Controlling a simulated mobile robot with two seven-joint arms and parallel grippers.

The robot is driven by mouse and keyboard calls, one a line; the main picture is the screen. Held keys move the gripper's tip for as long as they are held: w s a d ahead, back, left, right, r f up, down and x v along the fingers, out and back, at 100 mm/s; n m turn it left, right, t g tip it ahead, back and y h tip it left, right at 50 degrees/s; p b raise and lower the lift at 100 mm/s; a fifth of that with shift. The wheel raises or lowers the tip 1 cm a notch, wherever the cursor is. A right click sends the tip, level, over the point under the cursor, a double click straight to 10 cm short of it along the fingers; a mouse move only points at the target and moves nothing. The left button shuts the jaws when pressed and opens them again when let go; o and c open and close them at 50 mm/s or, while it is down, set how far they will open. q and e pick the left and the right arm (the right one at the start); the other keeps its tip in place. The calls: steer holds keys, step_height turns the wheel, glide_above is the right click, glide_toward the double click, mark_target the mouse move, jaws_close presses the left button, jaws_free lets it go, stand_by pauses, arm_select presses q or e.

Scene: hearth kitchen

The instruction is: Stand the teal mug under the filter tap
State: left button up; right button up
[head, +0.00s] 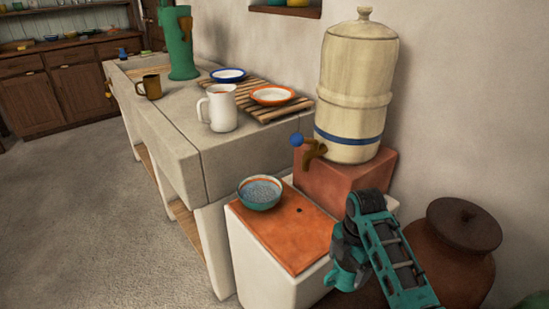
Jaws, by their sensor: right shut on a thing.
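The filter tap (313,153) is a brown spout low on the front of a cream ceramic water filter (355,95) with a blue band. The filter stands on a terracotta block (342,176). My right gripper (347,262) is to the right of the orange-topped stand and lower than the tap in the picture. It is shut on a teal thing that looks like the teal mug (346,276); the gripper and its teal arm partly hide it. My left gripper is out of view.
A teal bowl (260,192) with an orange rim sits on the left of the orange top (296,240); the top is bare in front of the block. A lidded brown jar (452,245) stands at right. A white jug (218,108) and slatted rack are on the counter.

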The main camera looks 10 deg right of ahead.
steer(key=w+r+m, duration=0.1)
steer(key=r, duration=0.2)
steer(key=w+a+r+m+p, duration=0.1)
steer(key=r, duration=0.2)
steer(key=w+r+m+p, duration=0.1)
steer(key=r+m, duration=0.1)
steer(key=r, duration=0.1)
steer(key=shift+w+a, duration=0.15)
steer(key=shift+a, duration=0.05)
steer(key=s+a+r+m+p, duration=0.1)
steer(key=a+r+m+p, duration=0.1)
steer(key=r+m, duration=0.4)
steer(key=s+a+r+m+p, duration=0.1)
steer(key=s+r+m+p, duration=0.1)
steer(key=r+m, duration=0.35)
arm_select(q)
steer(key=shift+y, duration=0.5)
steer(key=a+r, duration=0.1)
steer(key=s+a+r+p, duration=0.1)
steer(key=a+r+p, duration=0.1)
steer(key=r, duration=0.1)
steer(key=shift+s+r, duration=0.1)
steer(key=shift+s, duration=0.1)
arm_select(e)
steer(key=s+d+r+m, duration=0.1)
steer(key=s+r+m, duration=0.5)
steer(key=shift+m, duration=0.35)
steer(key=shift+d, duration=0.1)
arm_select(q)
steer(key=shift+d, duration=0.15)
